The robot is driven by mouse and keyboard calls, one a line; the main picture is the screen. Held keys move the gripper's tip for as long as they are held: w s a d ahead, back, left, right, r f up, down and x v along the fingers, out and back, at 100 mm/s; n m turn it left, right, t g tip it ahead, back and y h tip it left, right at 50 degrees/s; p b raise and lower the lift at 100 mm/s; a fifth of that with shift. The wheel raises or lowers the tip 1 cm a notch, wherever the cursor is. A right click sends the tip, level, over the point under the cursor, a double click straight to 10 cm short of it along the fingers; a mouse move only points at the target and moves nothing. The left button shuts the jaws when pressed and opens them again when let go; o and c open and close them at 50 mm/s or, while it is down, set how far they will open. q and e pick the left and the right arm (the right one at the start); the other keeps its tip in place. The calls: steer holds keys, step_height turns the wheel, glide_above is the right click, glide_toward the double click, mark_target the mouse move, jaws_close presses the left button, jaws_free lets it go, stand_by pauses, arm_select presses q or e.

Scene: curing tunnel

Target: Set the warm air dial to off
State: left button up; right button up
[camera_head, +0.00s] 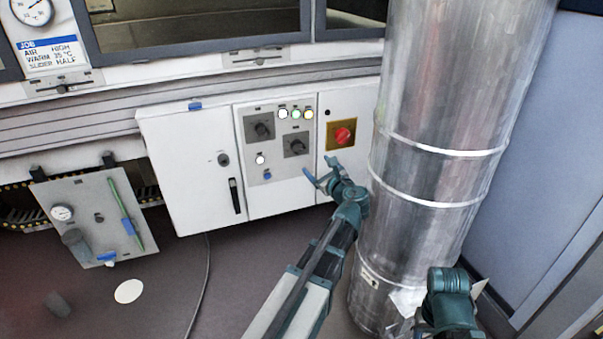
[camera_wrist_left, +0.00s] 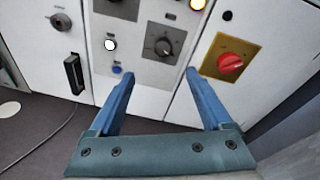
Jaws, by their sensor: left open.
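Two black dials sit on the grey control panel of the white cabinet: an upper left dial (camera_head: 261,127) and a lower right dial (camera_head: 296,146). Their labels are too small to read, so I cannot tell which is the warm air dial. In the left wrist view the lower right dial (camera_wrist_left: 163,47) lies ahead, between the fingers; the upper left dial (camera_wrist_left: 118,6) is cut by the top edge. My left gripper (camera_head: 320,167) is open and empty, in front of and below the dials, apart from them. My right gripper (camera_head: 450,305) shows only partly at bottom right; its fingers are unclear.
A red knob (camera_head: 342,135) on a yellow plate is right of the panel. Lamps (camera_head: 295,114) and a blue button (camera_head: 267,175) share the panel. A large metal duct (camera_head: 440,130) stands close right of my left gripper. A gauge plate (camera_head: 85,205) hangs at left.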

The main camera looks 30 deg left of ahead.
mark_target(298, 147)
arm_select(q)
steer(key=a+f+m+b, duration=0.1)
steer(key=w+f+m+t+b, duration=0.1)
steer(key=m+b, duration=0.1)
steer(key=w+a+f+m+y+b, duration=0.1)
steer(key=shift+w+a+f+m+t+b, duration=0.1)
steer(key=shift+a+f+m+t+b, duration=0.15)
steer(key=shift+a+m+t+b, duration=0.05)
arm_select(e)
step_height(298, 147, down, 7)
arm_select(q)
steer(key=shift+a, duration=0.1)
arm_select(e)
steer(key=shift+r, duration=0.1)
arm_select(q)
steer(key=x, duration=1.3)
steer(key=shift+w+a, duration=0.2)
steer(key=shift+w, duration=0.1)
jaws_close()
